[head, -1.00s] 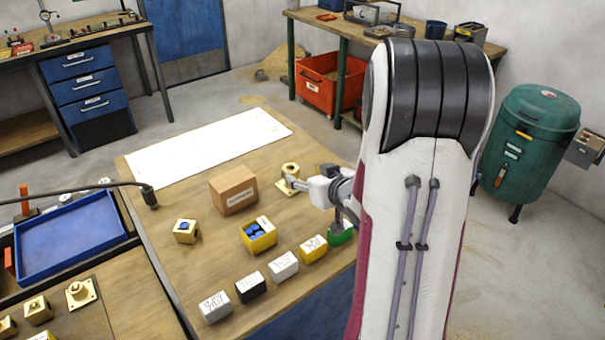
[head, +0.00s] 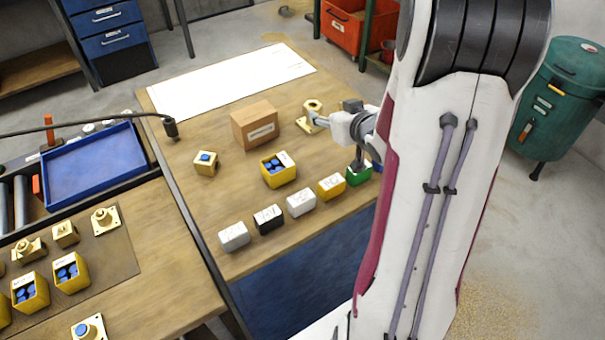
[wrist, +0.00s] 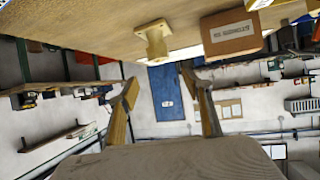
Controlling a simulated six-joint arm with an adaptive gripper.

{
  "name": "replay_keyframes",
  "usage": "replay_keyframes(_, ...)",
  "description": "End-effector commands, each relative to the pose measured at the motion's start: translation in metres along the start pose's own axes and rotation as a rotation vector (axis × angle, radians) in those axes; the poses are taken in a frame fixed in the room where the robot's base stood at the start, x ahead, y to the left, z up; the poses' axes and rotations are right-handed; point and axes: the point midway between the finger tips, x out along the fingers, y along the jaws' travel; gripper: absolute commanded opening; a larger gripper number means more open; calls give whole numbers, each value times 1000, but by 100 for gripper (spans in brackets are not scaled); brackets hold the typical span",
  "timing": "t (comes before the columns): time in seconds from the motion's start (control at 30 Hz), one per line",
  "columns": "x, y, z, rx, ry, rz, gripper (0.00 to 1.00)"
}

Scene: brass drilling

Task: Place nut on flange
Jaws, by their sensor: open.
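The brass flange (head: 314,107) stands on the table, right of the cardboard box, with its square base on the wood. Its upper end looks like a ring with a dark hole; I cannot tell whether this is a separate nut. The wrist view shows the same brass piece (wrist: 153,40) upside down at the top, beyond my fingertips. My gripper (wrist: 159,82) is open, with nothing visible between its two fingers. In the head view my gripper (head: 319,122) is close beside the flange, partly hidden by its own wrist. No loose nut is clearly visible.
A cardboard box (head: 255,124) stands left of the flange. A yellow bin (head: 278,175) with blue parts, a brass block (head: 205,163) and a row of small boxes, including a green one (head: 358,174), stand nearer.

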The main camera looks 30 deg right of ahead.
Motion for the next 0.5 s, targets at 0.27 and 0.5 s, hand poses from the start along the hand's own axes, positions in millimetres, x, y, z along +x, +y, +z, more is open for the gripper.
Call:
replay_keyframes(0.27,-20,-18,-21,-57,-64,57,50)
replay_keyframes(0.5,-52,-40,-36,-91,-139,109,50)
